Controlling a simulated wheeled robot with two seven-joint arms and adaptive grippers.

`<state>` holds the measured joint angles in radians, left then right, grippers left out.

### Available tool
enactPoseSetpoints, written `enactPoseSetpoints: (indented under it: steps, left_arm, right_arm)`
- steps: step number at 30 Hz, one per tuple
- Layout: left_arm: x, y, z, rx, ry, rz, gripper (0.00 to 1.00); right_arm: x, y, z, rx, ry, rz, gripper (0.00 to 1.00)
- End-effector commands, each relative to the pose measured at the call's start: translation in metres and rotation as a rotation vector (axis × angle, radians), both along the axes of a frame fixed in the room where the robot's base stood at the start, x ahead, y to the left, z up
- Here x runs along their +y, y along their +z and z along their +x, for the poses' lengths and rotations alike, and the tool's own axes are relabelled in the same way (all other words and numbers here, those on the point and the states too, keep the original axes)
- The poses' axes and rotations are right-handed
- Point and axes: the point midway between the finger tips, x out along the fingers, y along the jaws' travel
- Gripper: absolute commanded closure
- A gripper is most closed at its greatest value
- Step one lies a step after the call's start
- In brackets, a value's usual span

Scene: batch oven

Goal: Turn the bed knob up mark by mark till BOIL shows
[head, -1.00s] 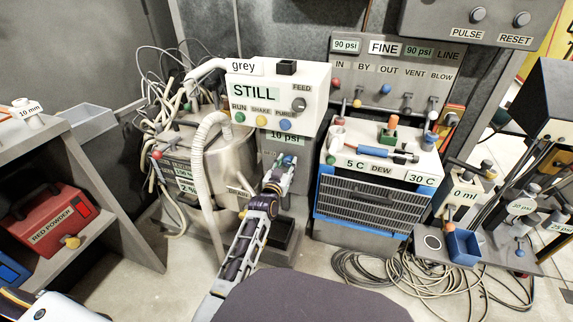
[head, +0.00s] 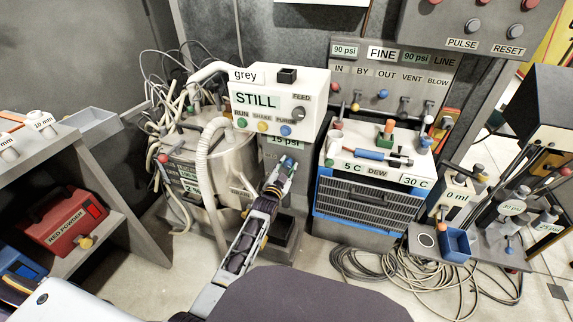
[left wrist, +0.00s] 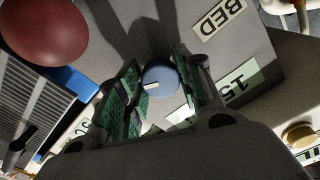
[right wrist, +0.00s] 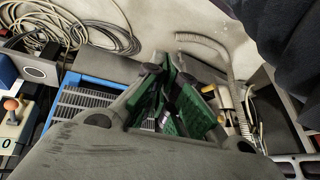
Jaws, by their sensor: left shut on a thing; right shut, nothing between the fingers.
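The blue bed knob (left wrist: 160,77), with a white pointer line, sits between the green pads of my left gripper (left wrist: 157,92), which is shut on it. A BED label (left wrist: 219,18) is beside it. In the head view my left gripper (head: 287,166) reaches the front of the grey post below the white box and mostly hides the knob. The pressure display (head: 286,142) above it reads 15 psi. The state display (head: 257,101) on the white box reads STILL. My right gripper (right wrist: 178,103) is shut and empty, in the right wrist view only.
A steel vessel (head: 222,165) with a white hose (head: 204,170) stands left of the post. A DEW unit (head: 366,195) stands to its right. A red ball (left wrist: 42,28) is close to the left wrist camera. Coiled cables (head: 400,275) lie on the floor.

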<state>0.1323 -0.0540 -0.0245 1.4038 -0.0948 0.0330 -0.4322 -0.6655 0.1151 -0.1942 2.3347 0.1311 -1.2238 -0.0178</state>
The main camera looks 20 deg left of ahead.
Motion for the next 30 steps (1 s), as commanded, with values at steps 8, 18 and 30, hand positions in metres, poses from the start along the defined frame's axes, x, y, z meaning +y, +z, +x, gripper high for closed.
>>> enactPoseSetpoints:
  steps: [8, 18, 30]
  left_arm:
    - [0.0, 0.002, 0.0, -0.004, 0.0, 0.156, 0.88]
    - [0.0, 0.001, 0.0, -0.009, 0.0, 0.289, 0.88]
    - [0.0, 0.0, 0.0, -0.011, 0.0, 0.31, 0.88]
  right_arm:
    - [-0.009, 0.031, -0.004, 0.039, 0.008, -0.046, 1.0]
    - [-0.015, 0.047, -0.008, 0.065, 0.01, -0.073, 1.0]
    - [-0.016, 0.049, -0.009, 0.07, 0.009, -0.078, 1.0]
